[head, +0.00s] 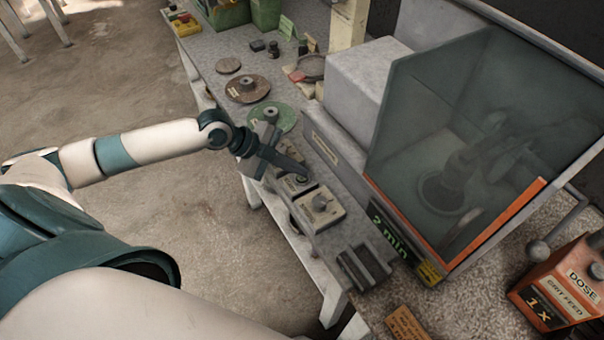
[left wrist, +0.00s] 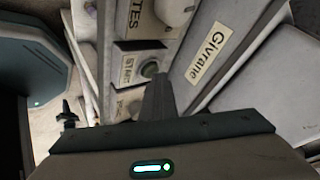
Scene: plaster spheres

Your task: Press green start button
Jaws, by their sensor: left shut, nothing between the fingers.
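The green start button (left wrist: 149,70) sits on a grey box marked START in the left wrist view. In the head view the button (head: 301,180) shows small and dark on its box at the bench's front edge. My left gripper (head: 299,169) is shut and empty, with its fingertips right beside the button. In the left wrist view the shut fingers (left wrist: 157,97) point at the button and overlap its right edge. I cannot tell whether they touch it. My right gripper is not in view.
A second control box with a knob (head: 320,203) stands just nearer than the button. A grey housing labelled Givrane (left wrist: 208,54) rises close to the fingers' right. A clear guard with an orange edge (head: 497,220) and an orange dose box (head: 560,290) are further right.

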